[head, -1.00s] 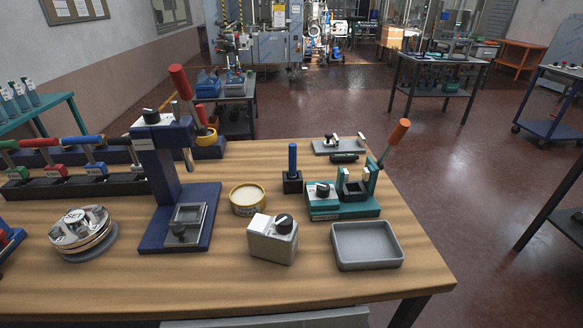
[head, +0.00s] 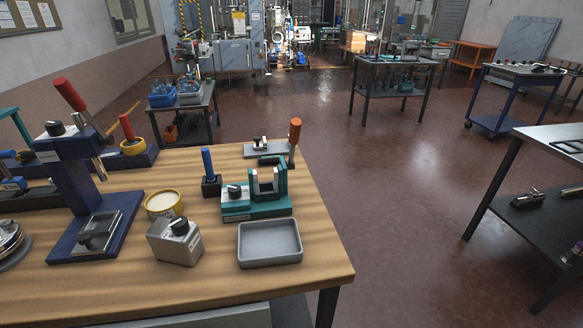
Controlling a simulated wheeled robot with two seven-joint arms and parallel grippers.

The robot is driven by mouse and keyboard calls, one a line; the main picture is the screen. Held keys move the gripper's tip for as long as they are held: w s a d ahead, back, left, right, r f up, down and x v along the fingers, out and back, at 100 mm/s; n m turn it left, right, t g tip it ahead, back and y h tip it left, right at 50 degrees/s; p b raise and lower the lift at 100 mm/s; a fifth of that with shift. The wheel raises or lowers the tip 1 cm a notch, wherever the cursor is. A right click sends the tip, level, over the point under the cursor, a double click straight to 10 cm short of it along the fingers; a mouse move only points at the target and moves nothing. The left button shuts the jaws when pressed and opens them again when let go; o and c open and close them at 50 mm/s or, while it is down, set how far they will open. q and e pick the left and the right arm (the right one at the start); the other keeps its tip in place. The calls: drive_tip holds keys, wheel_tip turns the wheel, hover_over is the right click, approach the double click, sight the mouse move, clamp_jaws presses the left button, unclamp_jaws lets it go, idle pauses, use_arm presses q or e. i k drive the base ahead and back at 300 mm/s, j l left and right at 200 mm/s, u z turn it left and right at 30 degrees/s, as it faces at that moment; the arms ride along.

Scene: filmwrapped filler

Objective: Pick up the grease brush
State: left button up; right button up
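Nothing in the head view can be surely told as the grease brush. A slim blue handle (head: 207,163) stands upright in a small dark block (head: 211,186) on the wooden workbench (head: 320,262); its lower end is hidden. A round yellow tin (head: 163,204) with a pale cream top sits left of it. At the back left, a tan stick (head: 127,128) leans by a yellow ring (head: 133,147) and a red handle (head: 127,123); its lower end is hidden. Neither of my grippers is in view.
A blue lever press (head: 85,190) stands at the left. A dark table (head: 530,175) stands at the right, across open floor.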

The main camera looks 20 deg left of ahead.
sight(205, 153)
drive_tip(key=i+l+z, duration=0.15)
drive_tip(key=l+z, duration=0.3)
drive_tip(key=i+l+z, duration=0.2)
drive_tip(key=z, duration=0.3)
drive_tip(key=i+l+z, duration=0.25)
drive_tip(key=z, duration=0.2)
drive_tip(key=i+u, duration=0.35)
drive_tip(key=i+l+u, duration=0.2)
drive_tip(key=i+u, duration=0.15)
drive_tip(key=i, duration=0.15)
drive_tip(key=i+l+u, duration=0.35)
drive_tip(key=i+j+u, duration=0.2)
drive_tip(key=i+u, duration=0.25)
drive_tip(key=i+j+u, duration=0.1)
drive_tip(key=i+u, duration=0.85)
drive_tip(key=i+l+u, duration=0.3)
drive_tip(key=u, duration=0.15)
drive_tip(key=i+l+u, duration=0.1)
drive_tip(key=u, duration=0.35)
drive_tip(key=i+l+u, duration=0.1)
drive_tip(key=u, duration=0.35)
drive_tip(key=l+u, duration=0.25)
drive_tip(key=u, duration=0.25)
drive_tip(key=l+u, duration=0.2)
drive_tip(key=u, duration=0.25)
drive_tip(key=l+u, duration=0.25)
drive_tip(key=u, duration=0.2)
